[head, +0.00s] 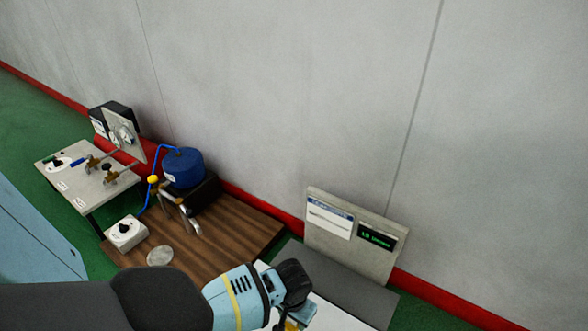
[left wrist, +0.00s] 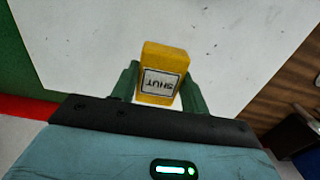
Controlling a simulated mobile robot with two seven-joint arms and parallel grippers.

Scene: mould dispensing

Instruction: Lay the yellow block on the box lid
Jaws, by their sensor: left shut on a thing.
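The yellow block (left wrist: 162,72) with a white label reading SHUT is between the green fingers of my left gripper (left wrist: 160,92) in the left wrist view. The gripper is shut on it. In the head view my left gripper (head: 291,312) is at the bottom centre, over a white surface (head: 335,318), and hides most of the block. The white surface (left wrist: 235,55) lies beyond the block in the left wrist view. Whether the block touches it I cannot tell. I cannot tell for sure which surface is the box lid. My right gripper is not in view.
A brown wooden table (head: 240,228) holds a blue drum (head: 183,168), a white knob box (head: 126,233) and a round grey disc (head: 160,256). An upright panel (head: 345,250) with a green display stands behind a grey surface. A metal-topped table (head: 75,165) is at far left.

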